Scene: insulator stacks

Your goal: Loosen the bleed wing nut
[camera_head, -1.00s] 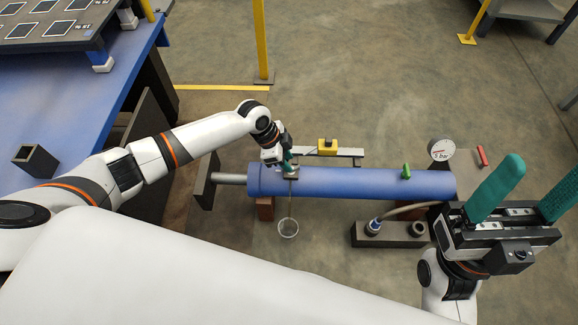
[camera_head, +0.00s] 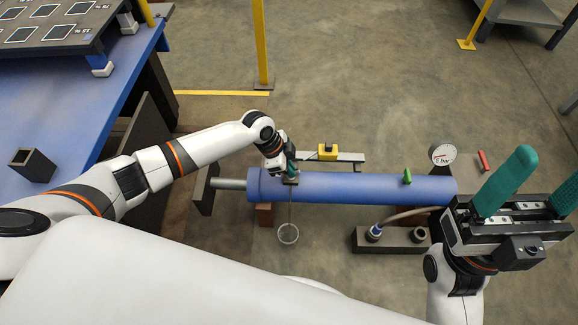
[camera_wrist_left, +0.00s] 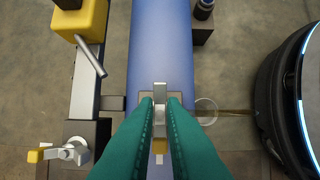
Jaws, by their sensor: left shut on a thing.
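A blue cylinder (camera_head: 340,188) lies across the floor area. On its left end is a small dark block bearing a grey wing nut (camera_wrist_left: 160,126), with a brass-coloured part below it. My left gripper (camera_wrist_left: 160,105) has its teal fingers on both sides of this wing nut and is shut on it. In the head view the left gripper (camera_head: 289,174) hides most of the wing nut. A thin brownish line runs from there to a clear cup (camera_head: 288,233). My right gripper (camera_head: 527,190) is open and empty, its teal fingers wide apart at the right.
A gauge reading 5 bar (camera_head: 442,155), a green handle (camera_head: 407,176) and a red handle (camera_head: 483,160) are at the right. A grey bar (camera_head: 350,157) with a yellow block (camera_head: 327,151) lies behind the cylinder. A blue table (camera_head: 70,120) stands left.

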